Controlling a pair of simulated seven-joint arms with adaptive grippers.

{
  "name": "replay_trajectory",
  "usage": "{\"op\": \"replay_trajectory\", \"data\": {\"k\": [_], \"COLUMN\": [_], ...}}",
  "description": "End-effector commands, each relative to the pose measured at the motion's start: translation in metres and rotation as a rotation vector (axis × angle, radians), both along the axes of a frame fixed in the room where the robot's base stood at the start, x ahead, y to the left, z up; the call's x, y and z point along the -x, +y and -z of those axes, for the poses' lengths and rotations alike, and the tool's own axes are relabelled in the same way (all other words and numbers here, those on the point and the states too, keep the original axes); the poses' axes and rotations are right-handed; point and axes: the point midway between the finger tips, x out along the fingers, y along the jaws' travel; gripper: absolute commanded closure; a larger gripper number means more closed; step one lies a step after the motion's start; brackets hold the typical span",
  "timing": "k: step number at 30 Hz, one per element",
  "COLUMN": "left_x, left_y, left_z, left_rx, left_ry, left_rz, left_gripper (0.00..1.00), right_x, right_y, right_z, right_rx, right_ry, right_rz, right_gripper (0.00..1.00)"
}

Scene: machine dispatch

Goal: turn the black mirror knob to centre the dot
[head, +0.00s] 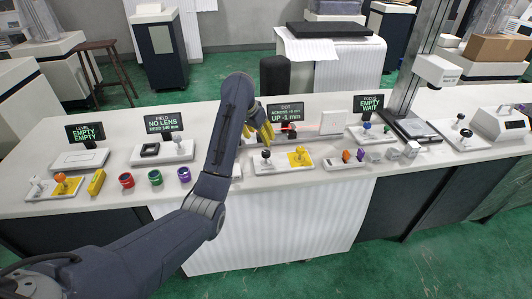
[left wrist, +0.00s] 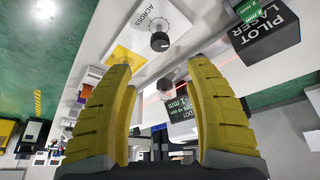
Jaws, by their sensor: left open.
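A black knob (head: 266,154) stands on the white part of a low plate (head: 283,168) in the middle of the bench; the right part is yellow with a yellow knob (head: 300,153). In the left wrist view a black knob (left wrist: 159,41) shows beyond the fingertips, near the word ACROSS. My left gripper (head: 262,132) is open and empty, just behind and above the plate's black knob in the head view. Its yellow fingers (left wrist: 160,75) stand apart. The dot display (head: 285,114) reads UP -1 mm; its ACROSS line is small. My right gripper is not in view.
A red beam runs toward a white panel (head: 335,122). A pilot laser block (left wrist: 264,28) is near the fingers in the left wrist view. Small coloured parts and a red cup (head: 126,180) stand along the bench front.

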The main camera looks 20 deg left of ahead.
Motion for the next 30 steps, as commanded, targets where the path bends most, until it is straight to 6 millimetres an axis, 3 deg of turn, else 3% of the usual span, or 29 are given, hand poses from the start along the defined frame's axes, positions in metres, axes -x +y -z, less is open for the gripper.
{"op": "replay_trajectory", "data": {"k": [18,30], "left_x": [-0.030,-0.042], "left_y": [-0.009,-0.013], "left_z": [0.079,0.107], "left_rx": [-0.001,-0.001], "left_ry": [0.003,0.000], "left_rz": [-0.001,0.000], "left_gripper": [0.46,0.46], "right_x": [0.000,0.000], "right_y": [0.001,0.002], "right_z": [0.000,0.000], "right_rx": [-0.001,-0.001], "right_ry": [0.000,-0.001], "right_rz": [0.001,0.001], "right_gripper": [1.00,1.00]}}
